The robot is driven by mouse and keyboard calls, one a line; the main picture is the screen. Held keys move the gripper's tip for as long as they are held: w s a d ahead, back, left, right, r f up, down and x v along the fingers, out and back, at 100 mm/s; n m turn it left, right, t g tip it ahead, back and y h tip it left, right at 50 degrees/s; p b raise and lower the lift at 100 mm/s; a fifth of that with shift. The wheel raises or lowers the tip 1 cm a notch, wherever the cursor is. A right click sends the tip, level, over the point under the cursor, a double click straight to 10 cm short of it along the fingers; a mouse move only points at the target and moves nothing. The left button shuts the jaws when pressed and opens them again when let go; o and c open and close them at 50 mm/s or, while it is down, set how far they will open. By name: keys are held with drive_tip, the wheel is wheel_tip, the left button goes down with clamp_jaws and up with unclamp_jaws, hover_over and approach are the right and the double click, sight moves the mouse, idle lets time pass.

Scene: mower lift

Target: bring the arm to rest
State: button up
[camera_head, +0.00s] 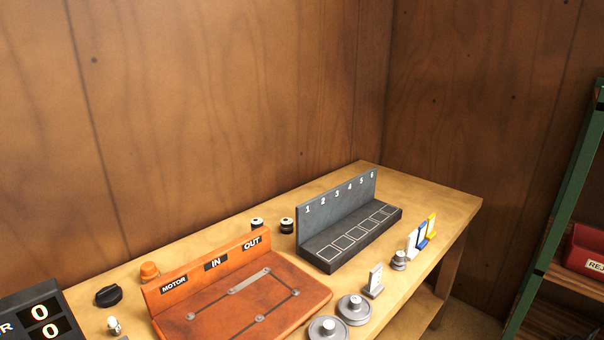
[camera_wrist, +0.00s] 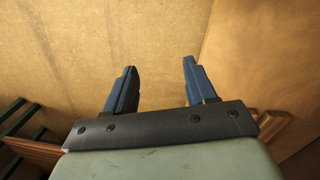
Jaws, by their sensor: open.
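My gripper (camera_wrist: 159,88) shows in the wrist view with its two blue fingers spread apart and nothing between them. Behind the fingers there is a plain tan surface, and no object is near the fingertips. In the head view neither my gripper nor my arm is in view.
The wooden bench (camera_head: 440,200) holds an orange board (camera_head: 240,305) marked MOTOR, IN and OUT, a dark numbered rack (camera_head: 345,235), grey discs (camera_head: 353,308), spools (camera_head: 287,225) and small upright pieces (camera_head: 421,235). A green shelf (camera_head: 560,200) with a red bin (camera_head: 585,250) stands right.

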drive_tip(key=s+a+f+n+g, duration=0.1)
drive_tip(key=s+a+n+g, duration=0.1)
drive_tip(key=s, duration=0.6)
drive_tip(key=s+a+f+n+g, duration=0.1)
drive_tip(key=s+a, duration=0.3)
drive_tip(key=s, duration=0.5)
drive_tip(key=s+a+f+n+g, duration=0.1)
drive_tip(key=s+a+n+g, duration=0.1)
drive_tip(key=s, duration=0.7)
drive_tip(key=shift+s+a+f+n+g, duration=0.15)
drive_tip(key=shift+a+f+n+g, duration=0.25)
drive_tip(key=shift+a, duration=0.15)
